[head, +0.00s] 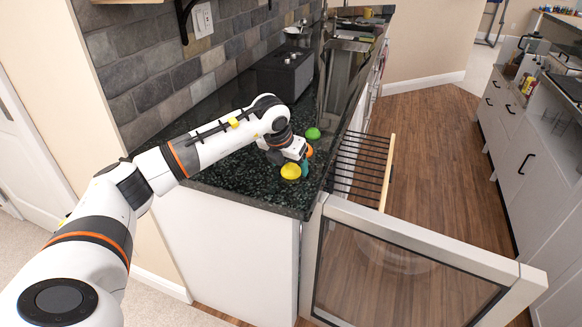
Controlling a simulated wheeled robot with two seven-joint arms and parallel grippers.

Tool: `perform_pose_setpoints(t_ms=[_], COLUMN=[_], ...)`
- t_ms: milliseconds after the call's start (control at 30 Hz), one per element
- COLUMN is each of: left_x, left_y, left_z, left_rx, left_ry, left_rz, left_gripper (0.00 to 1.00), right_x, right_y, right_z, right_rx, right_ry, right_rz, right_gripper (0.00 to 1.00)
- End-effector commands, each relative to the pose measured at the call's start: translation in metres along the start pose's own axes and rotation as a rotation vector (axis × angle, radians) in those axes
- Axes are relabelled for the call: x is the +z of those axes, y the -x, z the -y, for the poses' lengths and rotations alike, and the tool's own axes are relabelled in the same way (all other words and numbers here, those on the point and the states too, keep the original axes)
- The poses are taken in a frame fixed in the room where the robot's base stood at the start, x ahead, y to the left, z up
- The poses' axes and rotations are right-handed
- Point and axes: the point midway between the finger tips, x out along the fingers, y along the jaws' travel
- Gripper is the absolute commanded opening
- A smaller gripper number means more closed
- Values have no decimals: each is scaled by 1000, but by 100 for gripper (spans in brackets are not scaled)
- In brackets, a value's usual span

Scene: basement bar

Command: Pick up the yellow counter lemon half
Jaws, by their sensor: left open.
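The yellow lemon half (290,172) lies on the dark granite counter (232,178) near its front corner. My left gripper (304,168) reaches over the counter from the left, with its fingers down right beside the lemon half, on its right side. The left gripper is open; whether its fingers touch the lemon half cannot be told from this view. My right gripper is not in view.
A green fruit (313,134) lies just behind the gripper, and an orange item (309,151) shows beside it. A black box-shaped appliance (285,74) stands farther back. Below, an open glass door (400,275) and a pulled-out rack (362,160) stick out into the aisle.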

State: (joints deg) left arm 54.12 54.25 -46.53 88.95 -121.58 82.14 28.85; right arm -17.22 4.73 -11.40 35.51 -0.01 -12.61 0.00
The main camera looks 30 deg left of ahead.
Motion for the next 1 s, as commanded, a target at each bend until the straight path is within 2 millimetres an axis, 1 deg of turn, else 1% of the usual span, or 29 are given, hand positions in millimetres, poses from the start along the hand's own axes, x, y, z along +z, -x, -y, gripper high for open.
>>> perform_pose_setpoints(t_ms=[100,333,367,400,633,867,933,1000], left_x=[0,0,0,0,0,0,-2,-6], left_y=[-10,-11,-11,-11,-11,-10,-7,1], left_z=[0,0,0,0,0,0,0,0], left_rx=[0,-1,-1,0,0,0,0,0], left_ry=[-1,-1,-1,-1,-1,0,0,0], left_rz=[1,0,0,0,0,-1,-3,-4], left_gripper=[76,76,73,66,28,27,27,27], right_x=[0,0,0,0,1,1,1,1], right_y=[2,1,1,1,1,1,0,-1], right_z=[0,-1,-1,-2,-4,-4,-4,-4], right_rx=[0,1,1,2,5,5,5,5], right_ry=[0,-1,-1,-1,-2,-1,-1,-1], right_rz=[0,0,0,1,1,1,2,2], right_gripper=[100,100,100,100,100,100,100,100])
